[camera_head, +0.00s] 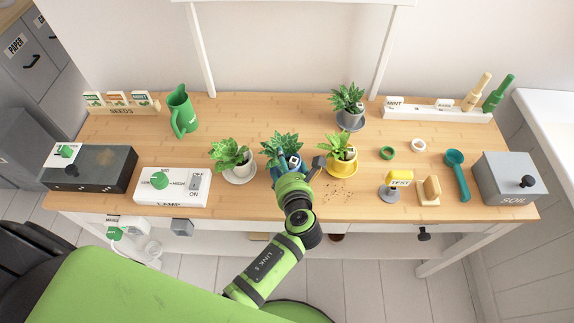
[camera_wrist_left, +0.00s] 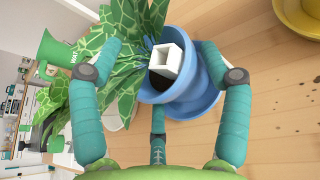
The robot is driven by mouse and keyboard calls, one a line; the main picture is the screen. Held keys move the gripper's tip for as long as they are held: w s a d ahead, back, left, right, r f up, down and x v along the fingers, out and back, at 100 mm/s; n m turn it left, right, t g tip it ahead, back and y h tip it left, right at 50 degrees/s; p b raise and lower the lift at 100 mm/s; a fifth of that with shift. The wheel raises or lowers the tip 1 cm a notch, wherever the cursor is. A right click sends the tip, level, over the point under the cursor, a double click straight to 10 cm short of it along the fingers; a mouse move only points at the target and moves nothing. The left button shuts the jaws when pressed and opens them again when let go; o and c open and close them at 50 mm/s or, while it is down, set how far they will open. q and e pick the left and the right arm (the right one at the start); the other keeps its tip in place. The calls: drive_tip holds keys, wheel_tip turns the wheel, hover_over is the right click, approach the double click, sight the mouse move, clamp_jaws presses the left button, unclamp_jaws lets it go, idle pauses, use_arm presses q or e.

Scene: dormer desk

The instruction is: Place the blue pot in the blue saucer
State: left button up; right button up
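The blue pot (camera_wrist_left: 188,70), with a leafy green plant (camera_head: 281,146) and a white square tube in it, stands near the middle of the desk. In the left wrist view its mouth faces the camera. A wider blue rim, the blue saucer (camera_wrist_left: 195,108), shows behind and below it. The pot overlaps the saucer, but I cannot tell whether it is fully seated. My left gripper (camera_wrist_left: 158,55) has its teal fingers spread around the pot and leaves, with a gap on the left side. In the head view my arm hides most of the pot and saucer. My right gripper is not in view.
A white potted plant (camera_head: 231,157) stands close on the left and a yellow potted plant (camera_head: 341,154) close on the right. A lamp control box (camera_head: 172,186) is left of them. The yellow test stand (camera_head: 398,180) and soil bin (camera_head: 508,178) are further right.

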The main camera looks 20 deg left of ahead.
use_arm(q)
drive_tip(key=shift+s+d+r, duration=0.1)
drive_tip(key=shift+s+r, duration=0.1)
drive_tip(key=shift+r, duration=0.1)
drive_tip(key=p+v, duration=0.6)
drive_tip(key=v, duration=0.5)
drive_tip(key=shift+s+d+p, duration=0.2)
drive_tip(key=shift+s+p, duration=0.05)
drive_tip(key=shift+p, duration=0.1)
drive_tip(key=shift+a, duration=0.15)
